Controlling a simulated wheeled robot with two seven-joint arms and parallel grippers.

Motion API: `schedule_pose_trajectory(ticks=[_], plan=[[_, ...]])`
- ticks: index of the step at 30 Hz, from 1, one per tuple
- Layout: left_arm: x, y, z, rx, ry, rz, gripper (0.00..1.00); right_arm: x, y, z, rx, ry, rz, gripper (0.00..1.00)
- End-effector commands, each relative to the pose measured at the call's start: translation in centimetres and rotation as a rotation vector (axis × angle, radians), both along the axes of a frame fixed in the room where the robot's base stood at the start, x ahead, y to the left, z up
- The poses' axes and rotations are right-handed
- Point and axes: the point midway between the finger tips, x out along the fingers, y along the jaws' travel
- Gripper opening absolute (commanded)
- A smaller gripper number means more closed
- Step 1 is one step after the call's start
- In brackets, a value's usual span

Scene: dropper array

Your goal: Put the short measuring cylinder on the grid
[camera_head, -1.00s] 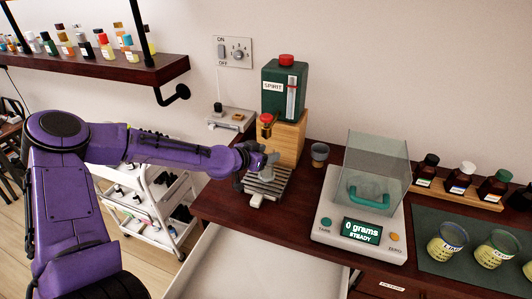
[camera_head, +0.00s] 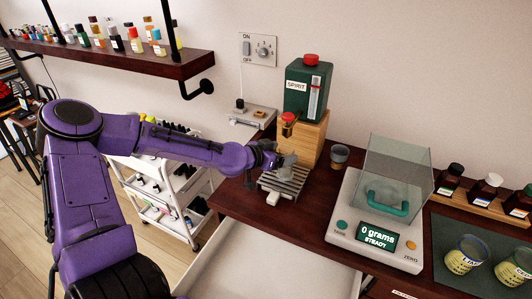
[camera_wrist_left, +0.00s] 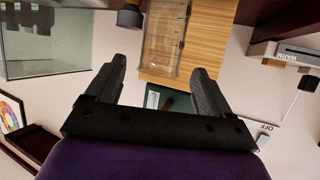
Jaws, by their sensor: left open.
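The short measuring cylinder (camera_wrist_left: 163,42) shows in the left wrist view as a clear glass tube in front of a wooden block. It lies beyond and between the fingertips, and its base runs out of the frame. My left gripper (camera_head: 283,161) is open over the slatted metal grid (camera_head: 290,182). It also shows in the left wrist view (camera_wrist_left: 160,72), with space between its fingers. In the head view the gripper covers most of the cylinder, so I cannot tell whether its base touches the grid. My right gripper is out of view.
The green spirit container (camera_head: 309,89) stands on the wooden block (camera_head: 313,140) behind the grid. An open drawer (camera_head: 255,262) is in front.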

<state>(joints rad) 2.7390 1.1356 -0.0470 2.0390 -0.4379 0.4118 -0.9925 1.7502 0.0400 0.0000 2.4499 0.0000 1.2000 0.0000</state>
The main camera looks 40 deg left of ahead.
Motion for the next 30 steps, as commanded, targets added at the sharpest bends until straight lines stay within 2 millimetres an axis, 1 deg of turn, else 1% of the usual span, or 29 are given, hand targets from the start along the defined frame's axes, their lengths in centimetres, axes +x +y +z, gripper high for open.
schedule_pose_trajectory(ticks=[1,5,6,7,9,11,12,13,19,24,30], plan=[[-0.7,0.1,0.9,-0.002,-0.006,-0.001,0.81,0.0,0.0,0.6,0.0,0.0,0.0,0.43],[-2.7,0.4,1.8,-0.001,-0.005,-0.001,0.81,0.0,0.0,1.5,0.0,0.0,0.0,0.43],[-3.3,0.4,2.2,-0.001,-0.004,0.0,0.81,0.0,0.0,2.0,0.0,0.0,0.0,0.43],[-3.8,0.6,2.5,0.007,0.003,0.002,0.81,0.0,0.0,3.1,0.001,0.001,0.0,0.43],[-4.8,0.8,3.0,0.01,0.003,0.002,0.81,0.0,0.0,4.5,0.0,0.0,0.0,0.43],[-5.8,0.9,3.4,0.004,0.004,-0.002,0.81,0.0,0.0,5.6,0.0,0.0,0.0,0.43],[-6.2,1.0,2.8,0.009,0.004,-0.001,0.81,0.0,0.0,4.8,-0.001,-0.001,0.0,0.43],[-6.5,1.1,2.6,0.012,0.002,0.001,0.81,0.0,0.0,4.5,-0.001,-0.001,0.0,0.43],[-8.0,1.3,3.2,0.007,0.002,0.0,0.81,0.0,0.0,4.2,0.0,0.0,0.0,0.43],[-8.5,1.3,3.5,-0.001,0.001,-0.002,0.81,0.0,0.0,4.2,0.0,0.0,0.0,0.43],[-8.5,1.3,3.5,-0.002,0.0,-0.001,0.81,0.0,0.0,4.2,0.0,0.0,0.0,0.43]])
